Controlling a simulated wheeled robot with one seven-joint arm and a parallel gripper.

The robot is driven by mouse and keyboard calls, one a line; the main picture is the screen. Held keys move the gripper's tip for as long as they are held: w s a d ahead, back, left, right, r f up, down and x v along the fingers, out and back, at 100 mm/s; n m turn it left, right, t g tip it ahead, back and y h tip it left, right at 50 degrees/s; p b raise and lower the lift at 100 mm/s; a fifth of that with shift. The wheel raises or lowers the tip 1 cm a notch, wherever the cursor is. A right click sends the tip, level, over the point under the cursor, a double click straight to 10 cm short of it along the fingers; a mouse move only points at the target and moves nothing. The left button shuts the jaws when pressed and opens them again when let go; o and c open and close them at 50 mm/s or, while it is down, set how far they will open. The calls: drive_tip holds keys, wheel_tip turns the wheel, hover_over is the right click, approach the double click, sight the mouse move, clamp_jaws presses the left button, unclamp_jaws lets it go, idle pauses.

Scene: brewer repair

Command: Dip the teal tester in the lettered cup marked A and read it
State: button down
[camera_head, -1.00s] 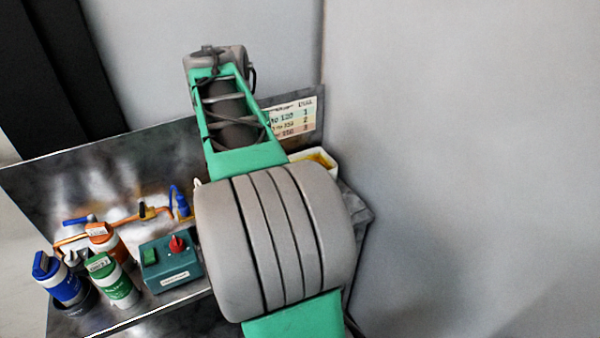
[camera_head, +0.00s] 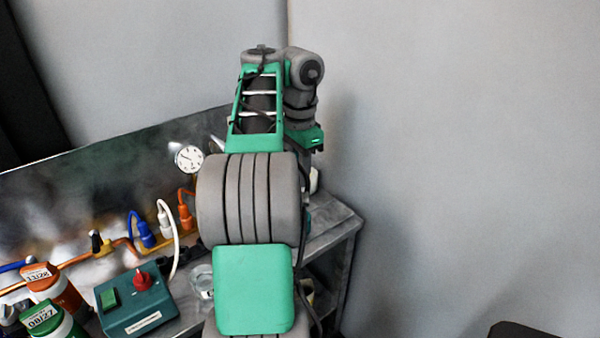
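My arm fills the middle of the view and hides much of the bench. My gripper (camera_head: 318,150) points down over the right part of the bench, and its fingers are mostly hidden, so I cannot tell whether it is open or shut. A small white thing (camera_head: 314,181) shows just below it, partly covered by my arm; I cannot tell what it is. A clear cup (camera_head: 201,281) stands on the bench left of my arm, with a dark mark too small to read. I cannot make out the teal tester.
A teal control box (camera_head: 137,303) with a red knob and green button stands front left. Orange (camera_head: 53,288) and green (camera_head: 56,322) bottles stand beside it. Cables, pipes and a round gauge (camera_head: 188,158) are along the metal back panel. The bench's right corner (camera_head: 335,218) looks bare.

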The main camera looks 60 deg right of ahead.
drive_tip(key=shift+f+b, duration=3.85)
drive_tip(key=shift+f, duration=0.3)
drive_tip(key=shift+w+a, duration=0.1)
drive_tip(key=shift+a, duration=0.05)
drive_tip(key=shift+f+b, duration=0.45)
drive_tip(key=shift+b, duration=0.05)
drive_tip(key=c, duration=1.2)
unclamp_jaws()
drive_tip(key=shift+o, duration=0.3)
drive_tip(key=o, duration=0.5)
